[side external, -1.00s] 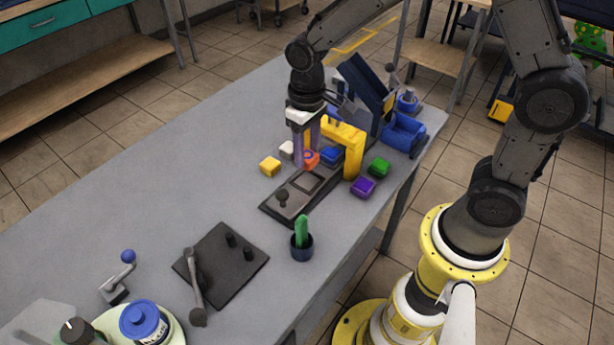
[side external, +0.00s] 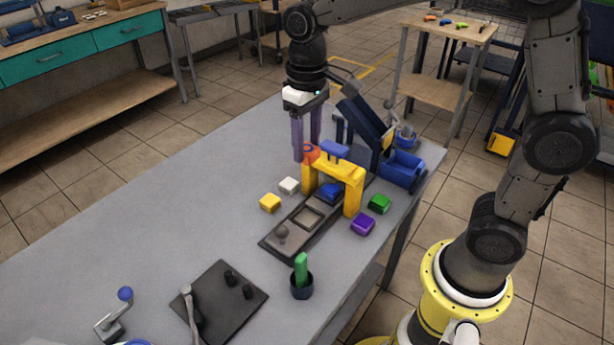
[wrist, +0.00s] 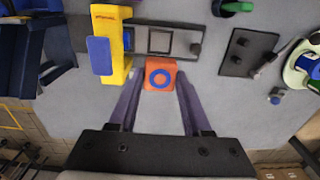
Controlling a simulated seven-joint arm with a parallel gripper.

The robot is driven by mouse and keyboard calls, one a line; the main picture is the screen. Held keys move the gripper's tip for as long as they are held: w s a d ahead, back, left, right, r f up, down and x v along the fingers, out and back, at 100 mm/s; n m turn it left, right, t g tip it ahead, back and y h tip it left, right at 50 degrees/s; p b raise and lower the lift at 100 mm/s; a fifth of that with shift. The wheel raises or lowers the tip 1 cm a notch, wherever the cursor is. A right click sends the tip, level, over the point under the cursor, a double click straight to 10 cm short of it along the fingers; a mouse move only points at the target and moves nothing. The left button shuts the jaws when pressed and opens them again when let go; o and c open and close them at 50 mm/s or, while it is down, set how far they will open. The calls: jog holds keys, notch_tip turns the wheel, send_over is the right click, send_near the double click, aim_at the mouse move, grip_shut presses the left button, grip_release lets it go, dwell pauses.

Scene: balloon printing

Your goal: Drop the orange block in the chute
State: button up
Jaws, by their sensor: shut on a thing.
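The orange block (side external: 310,153), with a blue ring on one face, is held between the purple fingers of my gripper (side external: 308,148). In the wrist view the orange block (wrist: 160,74) sits between the fingertips. In the side view it is above the table, beside the top left of the yellow arch (side external: 352,176), which carries a blue pad on top. A chute is not clearly identifiable; a dark blue tilted panel (side external: 362,118) and a blue bin (side external: 404,168) stand behind the arch.
White (side external: 289,186), yellow (side external: 270,203), green (side external: 379,204) and purple (side external: 362,224) blocks lie around the arch. A blue block (side external: 328,192) is under it. A dark cup with a green object (side external: 301,278) stands nearer. The table's left side is clear.

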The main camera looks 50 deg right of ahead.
notch_tip(320, 180, up, 9)
jog(key=w+d+m, duration=0.4)
jog(key=d+m, duration=0.5)
jog(key=d, duration=0.5)
jog(key=w+d+m, duration=0.3)
jog(key=d+m, duration=0.6)
jog(key=d, duration=0.6)
jog(key=shift+f, duration=6.2)
jog(key=o, duration=1.2)
